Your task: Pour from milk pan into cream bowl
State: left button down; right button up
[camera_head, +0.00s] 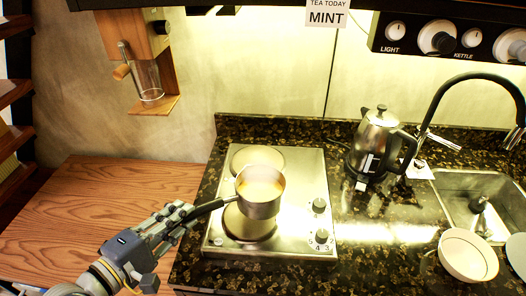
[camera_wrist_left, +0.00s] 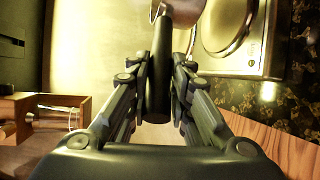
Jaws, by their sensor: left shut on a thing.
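The milk pan (camera_head: 261,194) is a small metal saucepan with a pale yellowish content, over the steel hob in the head view. My left gripper (camera_head: 187,215) is shut on its black handle, which points left. The handle (camera_wrist_left: 158,85) lies between the two fingers of my left gripper (camera_wrist_left: 160,78) in the left wrist view, with part of the pan (camera_wrist_left: 180,10) at the top. The pan looks about level; whether it touches the hob is hard to tell. The cream bowl (camera_head: 468,256) is at the lower right, by the sink. My right gripper is not in view.
The steel hob (camera_head: 314,172) has two round plates and two knobs. A kettle (camera_head: 376,142) stands right of it. The sink (camera_head: 452,184) has a tall black tap (camera_head: 459,80). A white dish (camera_head: 517,250) lies right of the bowl. Dark speckled counter (camera_head: 375,235) between hob and bowl is clear.

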aim_at(467, 256)
jog(key=z, duration=1)
